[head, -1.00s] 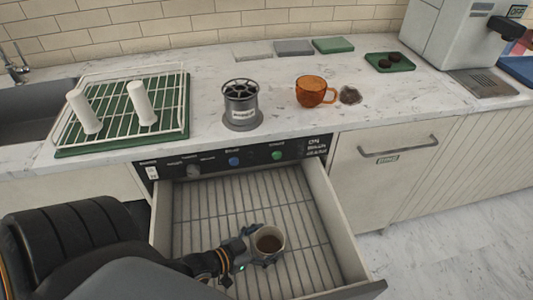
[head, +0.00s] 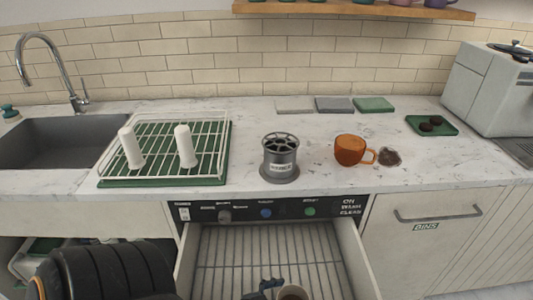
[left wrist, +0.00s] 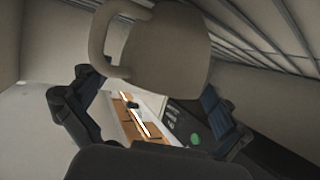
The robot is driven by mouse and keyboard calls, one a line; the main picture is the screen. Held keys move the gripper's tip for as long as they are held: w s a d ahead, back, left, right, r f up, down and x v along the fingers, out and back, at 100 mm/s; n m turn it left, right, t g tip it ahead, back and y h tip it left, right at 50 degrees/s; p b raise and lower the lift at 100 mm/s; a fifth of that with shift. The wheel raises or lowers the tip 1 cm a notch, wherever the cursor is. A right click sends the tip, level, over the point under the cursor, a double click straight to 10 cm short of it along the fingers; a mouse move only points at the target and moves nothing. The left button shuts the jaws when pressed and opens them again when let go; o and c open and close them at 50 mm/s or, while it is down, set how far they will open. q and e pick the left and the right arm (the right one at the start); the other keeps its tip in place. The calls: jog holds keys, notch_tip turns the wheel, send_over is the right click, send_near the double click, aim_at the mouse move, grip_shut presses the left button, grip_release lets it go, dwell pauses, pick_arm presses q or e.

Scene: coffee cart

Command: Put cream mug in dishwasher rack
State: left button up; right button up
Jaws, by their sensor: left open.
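The cream mug (head: 292,293) is in the pulled-out dishwasher drawer, over its wire rack (head: 265,248), cut off by the bottom edge of the head view. In the left wrist view the cream mug (left wrist: 160,48) fills the top middle, its handle to the left. My left gripper (head: 270,289) is just left of the mug in the head view. In the left wrist view its fingers (left wrist: 150,108) are spread wide, with the mug just beyond them. Whether a finger touches the mug cannot be told. My right gripper is not in view.
On the counter stand a green tray with a white wire rack (head: 205,180), a grey cylindrical holder (head: 280,158), an orange mug (head: 351,150) and a dark clump (head: 389,157). The sink (head: 50,142) is at left. The drawer's side wall (head: 355,258) bounds the rack.

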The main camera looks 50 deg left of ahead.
pick_arm(q)
jog(key=v, duration=1.2)
jog(key=shift+p, duration=0.35)
jog(key=shift+r, duration=0.15)
